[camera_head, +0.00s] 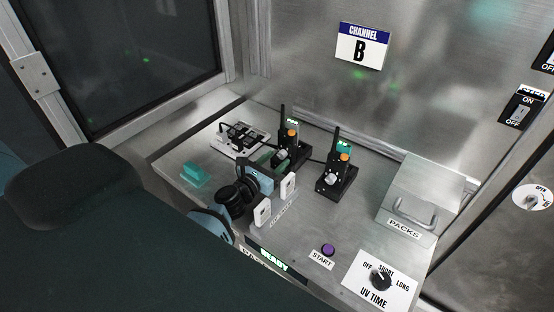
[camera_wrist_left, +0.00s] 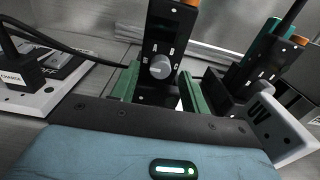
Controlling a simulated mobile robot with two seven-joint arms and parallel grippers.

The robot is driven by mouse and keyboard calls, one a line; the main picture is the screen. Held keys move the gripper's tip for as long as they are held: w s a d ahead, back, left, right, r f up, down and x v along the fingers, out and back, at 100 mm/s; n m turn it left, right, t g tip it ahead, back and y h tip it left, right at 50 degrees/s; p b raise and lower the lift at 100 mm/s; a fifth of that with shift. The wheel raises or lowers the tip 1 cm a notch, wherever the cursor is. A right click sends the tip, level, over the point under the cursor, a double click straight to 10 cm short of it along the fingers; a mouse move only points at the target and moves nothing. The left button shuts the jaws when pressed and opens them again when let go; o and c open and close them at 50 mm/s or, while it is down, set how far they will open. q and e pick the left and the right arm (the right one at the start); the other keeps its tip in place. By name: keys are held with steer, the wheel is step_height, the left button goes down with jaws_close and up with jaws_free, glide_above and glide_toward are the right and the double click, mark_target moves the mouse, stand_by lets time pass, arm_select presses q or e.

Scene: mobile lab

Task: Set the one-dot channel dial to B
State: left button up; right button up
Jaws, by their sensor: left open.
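Two black handheld radios stand in chargers on the bench: a left radio (camera_head: 291,135) and a right radio (camera_head: 339,167), each with an antenna, an orange top knob and a grey front dial. I cannot read the dot marks. My left gripper (camera_head: 281,161) is open in front of the left radio. In the left wrist view its green fingers (camera_wrist_left: 160,88) stand on either side of the left radio's grey dial (camera_wrist_left: 160,66), with gaps showing. The right radio's dial (camera_head: 332,178) is clear of the gripper. My right gripper is out of view.
A wall sign (camera_head: 361,47) reads CHANNEL B. A white charge panel (camera_head: 240,139) with cables lies left of the radios, near a teal block (camera_head: 195,174). A metal PACKS box (camera_head: 425,190), a purple START button (camera_head: 328,249) and a UV TIME dial (camera_head: 381,279) are at right.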

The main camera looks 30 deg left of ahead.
arm_select(q)
steer(key=shift+w, duration=0.6)
steer(key=c, duration=1)
steer(key=shift+f, duration=0.1)
